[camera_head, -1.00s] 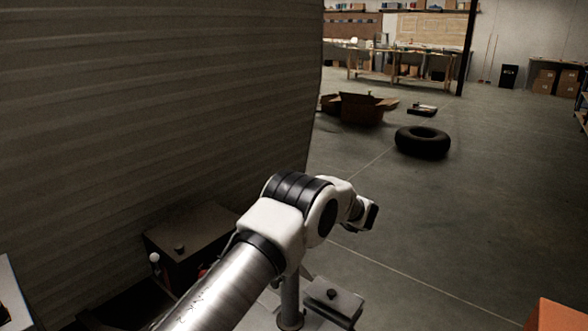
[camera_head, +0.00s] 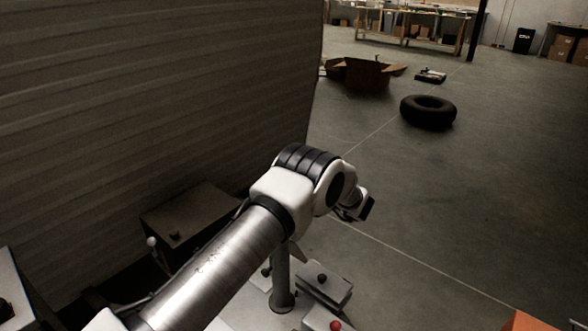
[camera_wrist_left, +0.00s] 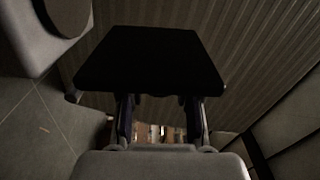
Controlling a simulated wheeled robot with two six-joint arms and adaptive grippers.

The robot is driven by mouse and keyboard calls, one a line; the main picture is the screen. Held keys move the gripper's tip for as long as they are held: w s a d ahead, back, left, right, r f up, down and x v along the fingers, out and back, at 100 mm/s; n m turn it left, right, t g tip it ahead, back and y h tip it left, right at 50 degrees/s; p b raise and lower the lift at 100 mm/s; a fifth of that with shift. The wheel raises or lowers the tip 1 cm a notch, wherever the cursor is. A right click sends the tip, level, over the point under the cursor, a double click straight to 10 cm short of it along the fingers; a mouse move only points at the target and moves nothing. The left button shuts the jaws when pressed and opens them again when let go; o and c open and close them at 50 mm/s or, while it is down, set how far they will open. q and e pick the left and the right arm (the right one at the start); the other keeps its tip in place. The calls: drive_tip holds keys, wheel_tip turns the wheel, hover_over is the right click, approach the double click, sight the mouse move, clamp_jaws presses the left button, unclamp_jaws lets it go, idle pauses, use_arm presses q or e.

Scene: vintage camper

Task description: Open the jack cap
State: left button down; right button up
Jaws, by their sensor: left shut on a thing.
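A black flat piece (camera_wrist_left: 150,60) fills the upper middle of the left wrist view, at my left fingers. My left gripper (camera_wrist_left: 160,112) is shut on it. I cannot tell from its dark, plain face whether it is the jack cap. In the head view my left arm comes in from the lower left and hides most of its gripper. A grey upright post (camera_head: 282,282), perhaps the jack, stands just below the arm's elbow-like joint. Its top is hidden behind the arm. My right gripper is not in view.
A ribbed camper wall (camera_head: 150,90) rises at the left. A dark box (camera_head: 190,225) with a knob stands against it. A grey box (camera_head: 326,287) with a black knob sits right of the post. A tyre (camera_head: 428,112) and an open carton (camera_head: 360,75) lie beyond on open floor.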

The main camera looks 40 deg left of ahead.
use_arm(q)
drive_tip(key=shift+w+r+m, duration=0.2)
drive_tip(key=shift+w+m, duration=0.2)
drive_tip(key=shift+m, duration=0.1)
drive_tip(key=c, duration=0.8)
unclamp_jaws()
drive_tip(key=shift+o, duration=0.2)
drive_tip(key=shift+f, duration=0.2)
drive_tip(key=shift+d, duration=0.1)
drive_tip(key=d, duration=1.1)
drive_tip(key=shift+s+d, duration=0.35)
drive_tip(key=shift+s, duration=0.1)
